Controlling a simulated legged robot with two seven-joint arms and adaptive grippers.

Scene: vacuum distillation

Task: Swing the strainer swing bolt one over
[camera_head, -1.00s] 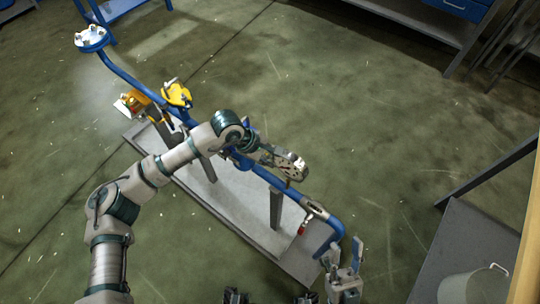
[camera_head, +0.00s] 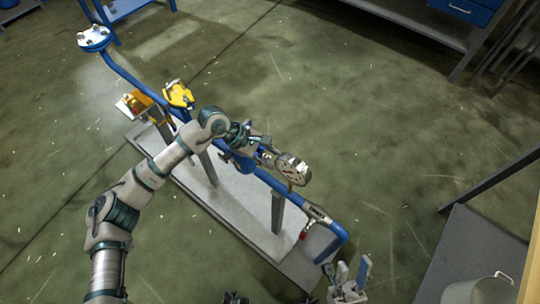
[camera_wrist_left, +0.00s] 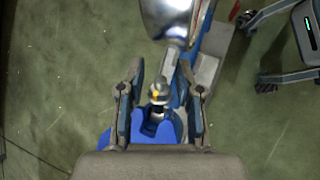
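The blue strainer body (camera_head: 243,162) sits on the blue pipe, partly hidden by my left gripper in the head view. It also shows in the left wrist view (camera_wrist_left: 173,131). A swing bolt with a rounded metal nut (camera_wrist_left: 158,93) stands on it between my left fingers. My left gripper (camera_wrist_left: 161,92) is open around the bolt, with gaps on both sides. In the head view my left gripper (camera_head: 258,146) is over the strainer. A round metal cover (camera_head: 293,169) lies just right of it; a shiny metal part fills the wrist view's top. My right gripper (camera_head: 348,277) is open and empty at the bottom.
The blue pipe (camera_head: 125,72) runs diagonally above a grey base plate (camera_head: 222,210) on posts. Yellow valve parts (camera_head: 179,94) are further up-left. A bucket (camera_head: 478,290) stands at lower right.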

